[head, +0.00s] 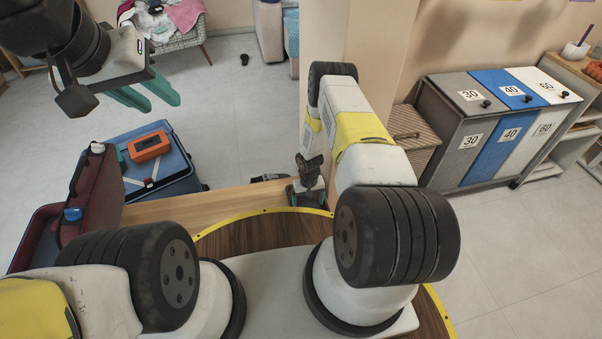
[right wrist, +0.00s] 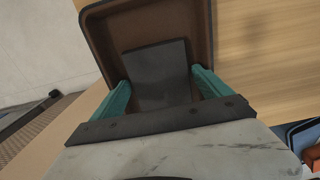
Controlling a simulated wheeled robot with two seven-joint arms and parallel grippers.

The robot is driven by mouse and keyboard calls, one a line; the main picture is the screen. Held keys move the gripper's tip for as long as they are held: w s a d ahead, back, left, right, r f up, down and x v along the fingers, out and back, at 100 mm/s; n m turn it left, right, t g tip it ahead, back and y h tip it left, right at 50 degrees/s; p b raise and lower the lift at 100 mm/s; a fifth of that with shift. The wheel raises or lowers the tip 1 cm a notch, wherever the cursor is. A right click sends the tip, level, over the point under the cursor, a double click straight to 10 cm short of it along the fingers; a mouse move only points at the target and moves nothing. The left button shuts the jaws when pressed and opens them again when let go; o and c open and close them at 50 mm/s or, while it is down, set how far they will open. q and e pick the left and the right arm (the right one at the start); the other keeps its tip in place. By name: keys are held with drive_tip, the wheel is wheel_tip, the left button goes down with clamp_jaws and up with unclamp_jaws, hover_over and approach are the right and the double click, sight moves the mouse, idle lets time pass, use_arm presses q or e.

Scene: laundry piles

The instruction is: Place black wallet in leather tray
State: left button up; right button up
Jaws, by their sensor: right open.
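The black wallet (right wrist: 158,70) lies inside the brown leather tray (right wrist: 204,35) in the right wrist view. It looks flat and slightly turned, with its near end between my fingers. My right gripper (right wrist: 160,92) is open, its teal fingers apart on either side of the wallet and reaching over the tray. I cannot tell whether they touch the wallet. In the head view the right gripper (head: 308,195) is at the wooden surface, and my arm hides most of that spot. My left gripper (head: 155,97) is raised at the upper left, open and empty.
The tray rests on a light wooden surface (head: 190,205). A blue case (head: 180,170) with an orange box (head: 149,146) stands left of it, near a dark red suitcase (head: 98,190). Numbered bins (head: 500,120) stand at the right. Tiled floor lies behind.

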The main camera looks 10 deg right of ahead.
wheel_tip(320, 180, up, 12)
drive_tip(key=f, duration=0.1)
wheel_tip(320, 180, up, 38)
drive_tip(key=t, duration=0.3)
hover_over(308, 203)
drive_tip(key=s+r+t+y, duration=0.1)
drive_tip(key=s+r+t, duration=0.1)
drive_tip(key=s+r, duration=1.1)
drive_tip(key=s+a+r+t+y, duration=0.1)
drive_tip(key=s+a+r, duration=0.1)
drive_tip(key=s+r, duration=0.4)
drive_tip(key=s, duration=0.5)
drive_tip(key=shift+s+a, duration=0.15)
drive_tip(key=shift+s, duration=0.15)
drive_tip(key=shift+w+a+r, duration=0.1)
